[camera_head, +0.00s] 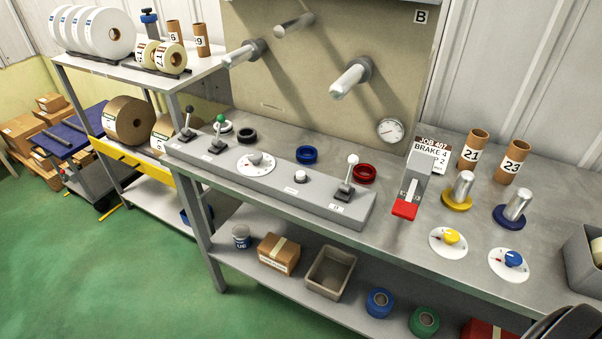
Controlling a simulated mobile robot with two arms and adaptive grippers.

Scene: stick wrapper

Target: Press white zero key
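A small round white key (300,176) sits on the sloped front of the long grey console (325,200) on the metal bench. A small label lies just below it, too small to read. The key stands between a white dial with a grey knob (256,161) on its left and a white-knobbed lever (348,180) on its right. Nothing covers or touches the key. Neither of my grippers is in view. A dark rounded shape at the bottom right corner may be part of my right arm.
Black- and green-knobbed levers (218,133) stand at the console's left. Blue (307,154) and red (365,173) rings lie behind it. A red-tipped grey device (410,190), cylinders and yellow and blue dials (509,262) stand right. Metal pegs (350,78) jut above. Space before the console is free.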

